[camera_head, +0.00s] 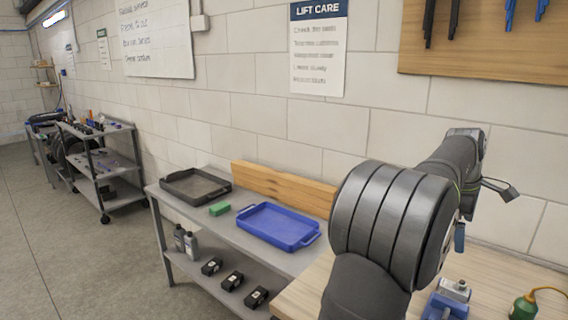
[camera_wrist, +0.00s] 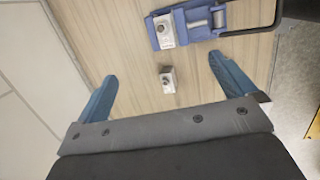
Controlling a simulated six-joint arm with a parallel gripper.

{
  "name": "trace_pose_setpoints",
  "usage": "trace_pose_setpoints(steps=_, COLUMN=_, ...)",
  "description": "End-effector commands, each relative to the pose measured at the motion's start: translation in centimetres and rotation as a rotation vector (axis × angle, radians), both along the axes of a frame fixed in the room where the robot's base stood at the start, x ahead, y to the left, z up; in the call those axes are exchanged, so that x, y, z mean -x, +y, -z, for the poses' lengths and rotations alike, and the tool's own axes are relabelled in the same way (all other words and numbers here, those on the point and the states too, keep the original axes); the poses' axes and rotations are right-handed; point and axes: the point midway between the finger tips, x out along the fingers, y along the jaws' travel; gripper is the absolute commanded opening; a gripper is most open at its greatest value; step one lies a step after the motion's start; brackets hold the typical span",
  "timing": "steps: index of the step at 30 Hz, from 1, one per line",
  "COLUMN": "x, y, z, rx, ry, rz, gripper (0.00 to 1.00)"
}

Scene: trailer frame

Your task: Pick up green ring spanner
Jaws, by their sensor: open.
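I cannot make out a green ring spanner in either view. My gripper (camera_wrist: 162,68) shows in the wrist view with its two blue fingers wide apart and nothing held between them. Below it on the wooden bench top (camera_wrist: 125,45) is a small grey metal block (camera_wrist: 168,79), seen between the fingers. In the head view my arm hides most of the gripper; a bit of blue finger (camera_head: 460,237) shows past it.
A blue vise (camera_wrist: 185,24) stands on the bench, also in the head view (camera_head: 445,308). A green item with an orange cord (camera_head: 524,306) is beside it. A blue tray (camera_head: 277,226), green block (camera_head: 220,209) and dark tray (camera_head: 195,187) sit on the grey shelf left.

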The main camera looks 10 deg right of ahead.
Motion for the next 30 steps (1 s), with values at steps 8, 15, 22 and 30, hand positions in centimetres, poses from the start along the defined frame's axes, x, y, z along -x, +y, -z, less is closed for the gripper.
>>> trace_pose_setpoints(steps=8, x=0.03, y=-0.45, z=1.59, rx=-0.001, ry=0.0, rz=0.001, gripper=1.0)
trace_pose_setpoints(steps=15, x=0.04, y=-0.46, z=1.59, rx=-0.001, ry=0.0, rz=0.002, gripper=0.94)
trace_pose_setpoints(steps=22, x=0.03, y=-0.47, z=1.58, rx=0.0, ry=-0.001, rz=0.003, gripper=0.49)
trace_pose_setpoints(steps=30, x=0.06, y=-0.48, z=1.59, rx=0.0, ry=-0.001, rz=0.004, gripper=0.45)
